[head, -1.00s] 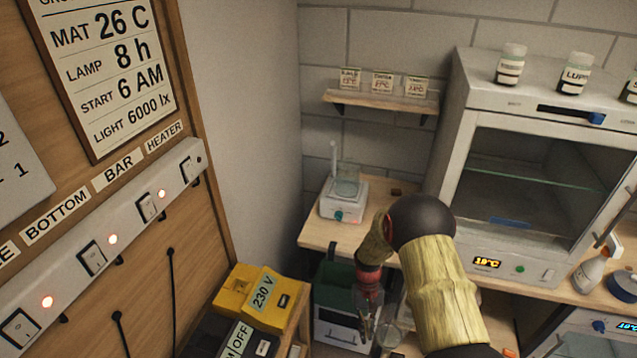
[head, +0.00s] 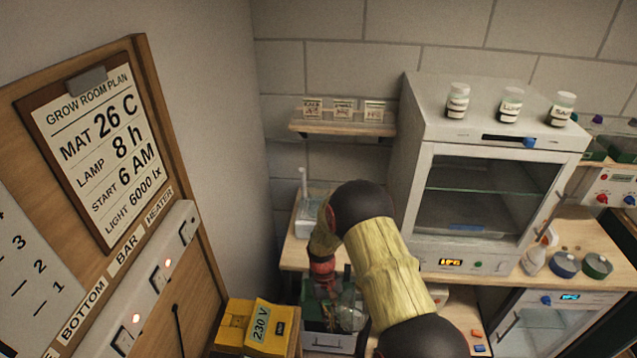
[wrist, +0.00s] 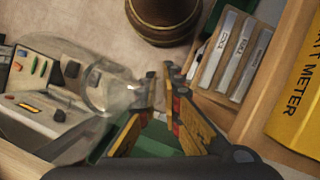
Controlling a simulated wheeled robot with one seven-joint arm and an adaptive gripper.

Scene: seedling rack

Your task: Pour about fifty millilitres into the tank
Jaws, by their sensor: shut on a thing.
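My gripper (wrist: 160,88) is shut on the narrow neck of a clear glass vessel (wrist: 75,75) in the wrist view. The vessel's wide body extends to the left; I cannot tell its liquid level. In the head view my gripper (head: 330,285) hangs below my forearm, with the glass vessel (head: 351,318) beside it, in front of a green and white box (head: 325,340). A green surface (wrist: 150,143) shows beneath my gripper in the wrist view. I cannot identify the tank with certainty.
A white device (head: 306,220) with a glass beaker stands on the wooden bench, partly behind my arm. A glass-doored cabinet (head: 480,190) stands to the right.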

